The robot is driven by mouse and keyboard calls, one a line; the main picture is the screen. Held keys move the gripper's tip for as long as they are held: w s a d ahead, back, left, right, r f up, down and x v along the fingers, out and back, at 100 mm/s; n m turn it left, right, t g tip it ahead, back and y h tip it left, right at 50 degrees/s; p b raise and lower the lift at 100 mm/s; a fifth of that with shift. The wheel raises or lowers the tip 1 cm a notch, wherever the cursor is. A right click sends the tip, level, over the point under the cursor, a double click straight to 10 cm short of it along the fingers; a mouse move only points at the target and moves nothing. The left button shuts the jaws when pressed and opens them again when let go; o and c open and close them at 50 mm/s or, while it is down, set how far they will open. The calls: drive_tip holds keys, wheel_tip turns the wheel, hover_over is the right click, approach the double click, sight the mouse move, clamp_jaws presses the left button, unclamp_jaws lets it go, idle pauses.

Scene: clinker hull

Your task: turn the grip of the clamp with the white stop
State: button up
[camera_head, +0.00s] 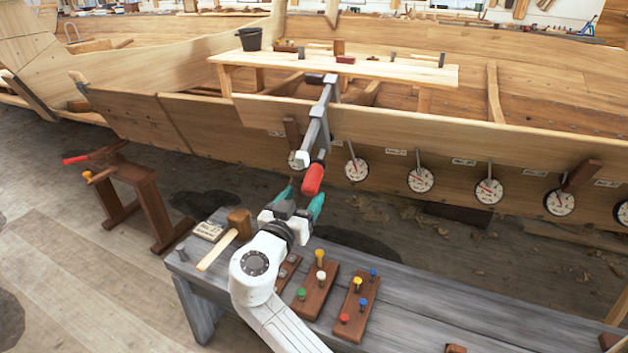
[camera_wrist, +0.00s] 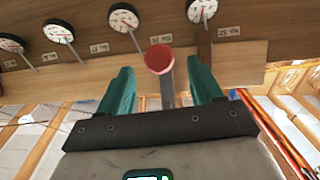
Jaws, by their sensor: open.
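The clamp (camera_head: 318,125) is a grey bar clamp hooked over the hull's top plank, with a white block at its lower end, the white stop (camera_head: 302,159). Its red grip (camera_head: 313,179) hangs below, tilted. In the wrist view the round end of the red grip (camera_wrist: 158,58) faces me between the teal fingertips. My gripper (camera_head: 303,193) is open, with one finger on each side of the grip's lower end. The fingers in the wrist view (camera_wrist: 159,68) show gaps on both sides of the grip. I cannot tell how deep it sits between them.
Several round dials (camera_head: 421,180) line the hull plank (camera_head: 430,140). A grey bench (camera_head: 420,290) below holds a mallet (camera_head: 238,222) and boards with coloured pegs (camera_head: 318,290). A brown sawhorse (camera_head: 148,190) with red and orange handles stands left. A plank table (camera_head: 400,72) stands behind the clamp.

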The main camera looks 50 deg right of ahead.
sight(314, 181)
drive_tip(key=x, duration=0.7)
drive_tip(key=shift+w+d, duration=0.1)
drive_tip(key=shift+d, duration=0.25)
drive_tip(key=c, duration=1)
drive_tip(key=shift+o, duration=0.2)
drive_tip(key=shift+f, duration=0.1)
